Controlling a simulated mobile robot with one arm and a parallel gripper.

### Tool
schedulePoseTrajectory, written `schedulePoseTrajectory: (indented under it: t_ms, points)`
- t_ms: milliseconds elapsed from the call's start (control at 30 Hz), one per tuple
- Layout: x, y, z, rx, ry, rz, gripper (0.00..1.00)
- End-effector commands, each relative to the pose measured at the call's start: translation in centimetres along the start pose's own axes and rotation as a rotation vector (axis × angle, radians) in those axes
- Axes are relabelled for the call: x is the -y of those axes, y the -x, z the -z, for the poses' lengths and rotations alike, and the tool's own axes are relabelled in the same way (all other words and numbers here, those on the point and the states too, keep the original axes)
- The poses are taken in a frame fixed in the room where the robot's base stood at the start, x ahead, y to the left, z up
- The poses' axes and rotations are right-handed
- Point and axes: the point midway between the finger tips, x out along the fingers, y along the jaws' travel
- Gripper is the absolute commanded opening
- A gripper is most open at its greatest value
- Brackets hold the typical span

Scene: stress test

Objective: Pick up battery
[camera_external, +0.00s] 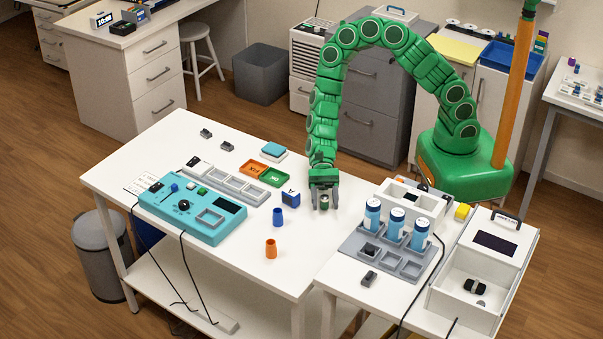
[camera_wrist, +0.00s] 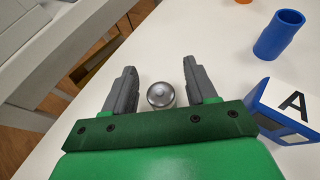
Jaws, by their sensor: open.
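The battery (camera_external: 324,202) appears to be the small upright cylinder on the white table, under my arm. In the wrist view its round metallic top (camera_wrist: 160,95) shows with a small raised knob. My gripper (camera_external: 325,207) points down around it. The gripper's two grey fingers (camera_wrist: 159,68) are open, one on each side of the battery. The battery's lower body is mostly hidden.
A blue block marked A (camera_external: 290,198) and a blue cup (camera_external: 278,216) stand left of my gripper; an orange cup (camera_external: 271,248) is nearer the front. A teal tester (camera_external: 190,213) lies further left. A grey tray (camera_external: 357,243) with blue-and-white cylinders stands right.

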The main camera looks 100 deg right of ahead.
Motion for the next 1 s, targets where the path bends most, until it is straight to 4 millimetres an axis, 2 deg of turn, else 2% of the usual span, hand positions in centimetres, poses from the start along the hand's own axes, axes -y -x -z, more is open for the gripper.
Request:
schedulePoseTrajectory:
  t_ms: [333, 700, 1000]
  points:
    - [0.00, -0.38, -0.03, 0.000, 0.000, 0.000, 0.57]
    - [0.01, -0.36, -0.06, 0.001, 0.000, 0.000, 0.00]
    - [0.03, -0.27, -0.27, 0.001, 0.001, 0.000, 0.00]
